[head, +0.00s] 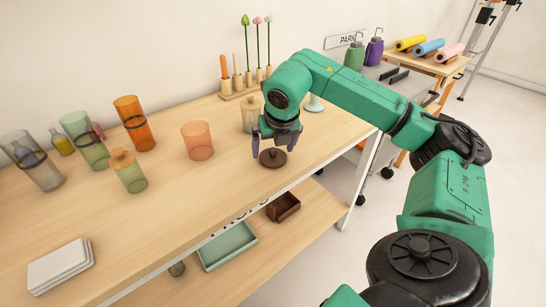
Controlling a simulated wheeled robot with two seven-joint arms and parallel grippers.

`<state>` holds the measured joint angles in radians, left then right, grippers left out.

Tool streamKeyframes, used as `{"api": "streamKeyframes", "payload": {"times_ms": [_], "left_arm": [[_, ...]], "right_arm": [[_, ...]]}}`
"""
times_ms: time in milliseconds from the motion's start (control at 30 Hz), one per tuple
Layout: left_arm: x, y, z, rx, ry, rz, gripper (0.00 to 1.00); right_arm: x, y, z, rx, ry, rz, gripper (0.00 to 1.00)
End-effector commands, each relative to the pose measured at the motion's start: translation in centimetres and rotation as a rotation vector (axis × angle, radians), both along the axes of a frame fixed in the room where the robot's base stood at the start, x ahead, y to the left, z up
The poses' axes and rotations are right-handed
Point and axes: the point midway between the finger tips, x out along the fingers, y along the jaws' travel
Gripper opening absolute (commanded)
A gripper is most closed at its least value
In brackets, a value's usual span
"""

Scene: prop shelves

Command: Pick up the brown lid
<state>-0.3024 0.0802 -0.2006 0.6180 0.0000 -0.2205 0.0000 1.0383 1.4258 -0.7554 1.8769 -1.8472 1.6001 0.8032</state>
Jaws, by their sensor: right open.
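The brown lid (272,158) is a round, dark disc with a small knob on top. It lies on the wooden shelf top near the front edge. My right gripper (274,148) is directly above it, pointing down, with its fingers apart on either side of the lid's knob. The fingers are open and I cannot tell whether they touch the lid. My left gripper is not in view.
A clear jar (250,116) stands just behind the gripper, and a peach glass (197,141) stands to the left. A candle rack (239,91) is behind. The shelf's middle front is clear.

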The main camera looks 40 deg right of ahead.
Motion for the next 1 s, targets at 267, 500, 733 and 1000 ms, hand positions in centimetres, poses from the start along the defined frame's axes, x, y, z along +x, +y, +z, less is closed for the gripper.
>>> {"api": "streamKeyframes", "payload": {"times_ms": [267, 500, 733, 1000], "left_arm": [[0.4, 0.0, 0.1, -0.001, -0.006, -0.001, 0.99], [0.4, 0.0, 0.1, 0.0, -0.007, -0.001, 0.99], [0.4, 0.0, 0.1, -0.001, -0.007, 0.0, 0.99], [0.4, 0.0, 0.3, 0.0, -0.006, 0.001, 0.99]], "right_arm": [[0.4, -0.2, -1.2, 0.0, -0.001, 0.001, 1.0], [0.4, -0.2, -1.2, 0.0, -0.001, 0.001, 0.36], [0.4, -0.2, -1.2, 0.001, -0.002, 0.002, 0.36], [0.5, -0.1, 1.2, 0.002, -0.005, 0.002, 0.36]]}}
